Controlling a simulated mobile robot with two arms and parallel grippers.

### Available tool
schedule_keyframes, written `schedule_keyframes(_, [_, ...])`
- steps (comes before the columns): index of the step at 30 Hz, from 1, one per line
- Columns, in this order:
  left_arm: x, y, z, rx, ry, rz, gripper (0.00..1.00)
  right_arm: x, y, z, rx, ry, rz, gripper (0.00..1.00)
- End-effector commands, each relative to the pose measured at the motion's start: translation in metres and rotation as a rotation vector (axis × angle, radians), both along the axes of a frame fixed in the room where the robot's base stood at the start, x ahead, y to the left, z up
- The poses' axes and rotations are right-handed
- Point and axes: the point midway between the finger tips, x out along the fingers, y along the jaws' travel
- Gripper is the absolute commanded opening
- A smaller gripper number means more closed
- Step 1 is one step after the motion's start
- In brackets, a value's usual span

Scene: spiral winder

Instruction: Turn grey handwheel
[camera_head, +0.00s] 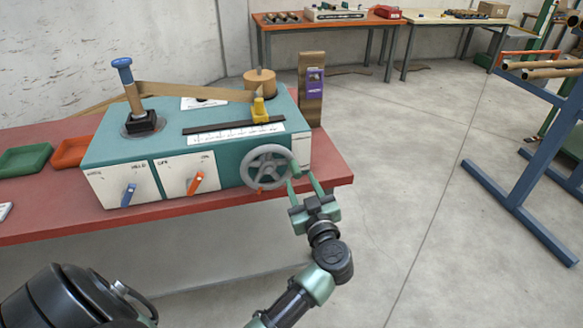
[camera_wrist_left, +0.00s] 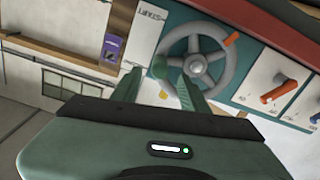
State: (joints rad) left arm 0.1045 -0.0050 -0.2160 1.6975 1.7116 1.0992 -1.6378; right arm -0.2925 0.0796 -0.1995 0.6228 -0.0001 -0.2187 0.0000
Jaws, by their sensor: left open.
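The grey handwheel (camera_head: 268,167) is a spoked wheel on the front of the teal and white winder, near its right end. It also shows in the left wrist view (camera_wrist_left: 197,67), with a small orange handle (camera_wrist_left: 232,39) on its rim. My left gripper (camera_head: 304,181) is open at the wheel's right side, fingers pointing at the machine. In the left wrist view the fingers (camera_wrist_left: 158,88) reach towards the wheel, one overlapping its rim; I cannot tell whether they touch. My right gripper is not in view.
The winder (camera_head: 230,128) stands on a red table (camera_head: 225,199). A blue lever (camera_head: 128,194) and an orange lever (camera_head: 195,183) are left of the wheel. A brown board (camera_head: 311,90) stands behind. Open floor lies right, before a blue rack (camera_head: 520,200).

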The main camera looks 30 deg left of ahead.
Motion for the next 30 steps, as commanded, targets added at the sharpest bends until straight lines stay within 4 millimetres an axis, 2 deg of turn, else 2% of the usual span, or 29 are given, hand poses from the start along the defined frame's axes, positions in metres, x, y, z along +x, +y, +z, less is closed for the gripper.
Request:
schedule_keyframes(3, [0.014, 0.017, 0.002, 0.004, -0.003, 0.001, 0.44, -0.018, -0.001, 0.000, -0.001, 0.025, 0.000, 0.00])
schedule_keyframes(6, [0.024, 0.029, 0.002, 0.004, -0.003, 0.002, 0.44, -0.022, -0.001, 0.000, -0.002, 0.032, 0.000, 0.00])
schedule_keyframes(13, [0.038, 0.045, 0.000, 0.002, -0.001, -0.001, 0.44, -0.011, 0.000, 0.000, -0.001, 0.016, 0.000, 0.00])
schedule_keyframes(21, [0.040, 0.046, 0.000, 0.002, -0.001, -0.001, 0.44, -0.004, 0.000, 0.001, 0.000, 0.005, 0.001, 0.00])
schedule_keyframes(22, [0.039, 0.046, 0.000, 0.002, -0.001, -0.001, 0.42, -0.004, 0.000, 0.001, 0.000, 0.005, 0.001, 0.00])
schedule_keyframes(26, [0.039, 0.046, 0.000, 0.002, -0.001, -0.001, 0.05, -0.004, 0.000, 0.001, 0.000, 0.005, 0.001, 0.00])
schedule_keyframes(27, [0.039, 0.046, 0.000, 0.002, -0.001, -0.001, 0.00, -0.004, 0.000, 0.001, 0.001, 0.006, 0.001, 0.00])
schedule_keyframes(30, [0.039, 0.046, 0.000, 0.002, -0.001, -0.001, 0.00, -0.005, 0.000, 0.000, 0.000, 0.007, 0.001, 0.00])
